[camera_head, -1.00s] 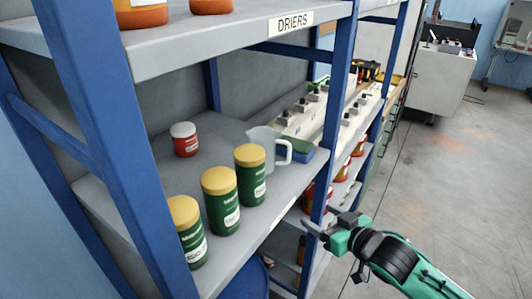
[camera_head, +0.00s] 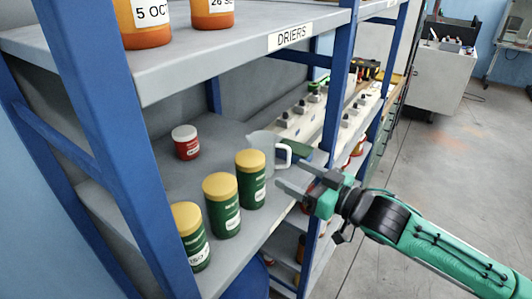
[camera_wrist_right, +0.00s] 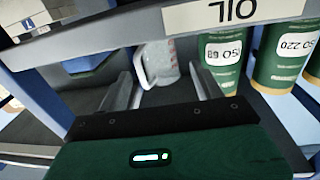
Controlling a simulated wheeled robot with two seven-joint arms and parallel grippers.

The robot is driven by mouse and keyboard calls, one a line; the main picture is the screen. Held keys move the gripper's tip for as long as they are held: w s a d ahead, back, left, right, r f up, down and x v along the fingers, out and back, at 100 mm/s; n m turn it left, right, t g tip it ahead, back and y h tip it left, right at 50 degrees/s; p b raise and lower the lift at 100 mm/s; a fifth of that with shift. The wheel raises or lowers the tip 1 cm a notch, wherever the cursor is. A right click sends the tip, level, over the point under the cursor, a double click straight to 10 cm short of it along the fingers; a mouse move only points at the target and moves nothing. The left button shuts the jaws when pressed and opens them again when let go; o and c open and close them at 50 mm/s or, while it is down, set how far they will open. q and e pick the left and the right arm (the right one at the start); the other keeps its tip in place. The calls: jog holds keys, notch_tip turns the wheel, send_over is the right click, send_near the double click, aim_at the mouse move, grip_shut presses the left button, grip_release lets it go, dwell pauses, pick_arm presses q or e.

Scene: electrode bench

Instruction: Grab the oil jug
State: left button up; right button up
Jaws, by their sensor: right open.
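The oil jug is a clear, whitish jug with a white handle. It stands on the middle shelf behind the green cans in the head view (camera_head: 264,144), partly hidden by the nearest can. It also shows in the right wrist view (camera_wrist_right: 161,62), ahead and between the fingers. My right gripper (camera_head: 293,177) is open and empty at the shelf's front edge, a little short of the jug and to the right of the cans. Its two fingers also show in the right wrist view (camera_wrist_right: 158,80). My left gripper is not in view.
Green cans with yellow lids (camera_head: 221,205) stand in a row along the shelf front, left of my right gripper. A red can with a white lid (camera_head: 186,143) stands further back. A blue post (camera_head: 329,120) rises close to the gripper. An upper shelf (camera_head: 220,60) overhangs.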

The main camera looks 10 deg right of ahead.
aim_at(273, 161)
jog(key=p+x, duration=0.1)
jog(key=x, duration=0.2)
jog(key=shift+w+a, duration=0.1)
jog(key=shift+w, duration=0.05)
jog(key=shift+w+a+r, duration=0.15)
jog(key=shift+w+r, duration=0.05)
jog(key=p+x, duration=0.2)
jog(key=x, duration=0.2)
jog(key=shift+w+p, duration=0.15)
jog(key=shift+p, duration=0.2)
jog(key=shift+w+a, duration=0.1)
jog(key=shift+a, duration=0.05)
jog(key=shift+c, duration=0.5)
jog(key=c, duration=0.7)
